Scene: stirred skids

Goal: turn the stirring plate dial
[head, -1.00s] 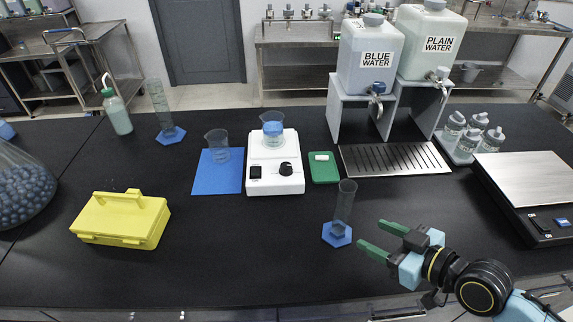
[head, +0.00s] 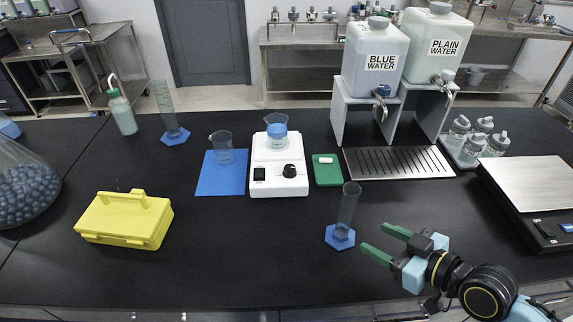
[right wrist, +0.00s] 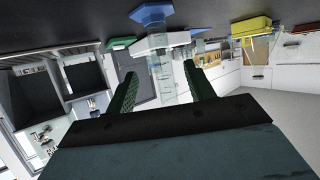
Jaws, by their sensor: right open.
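The white stirring plate (head: 278,184) stands mid-table with a black dial (head: 290,171) on its front right and a black switch (head: 259,174) on its front left. A beaker of blue liquid (head: 277,130) sits on top of it. My right gripper (head: 377,244) is open and empty, in front and to the right of the plate, apart from the dial. Its green fingers also show in the right wrist view (right wrist: 158,90), spread with nothing between them that I can tell is held. My left gripper is not in view.
A graduated cylinder on a blue base (head: 347,215) stands between my right gripper and the plate. A blue mat with a beaker (head: 218,180) lies left of the plate, a green mat (head: 327,176) right of it. The yellow box (head: 125,218) is at left, the scale (head: 535,195) at right.

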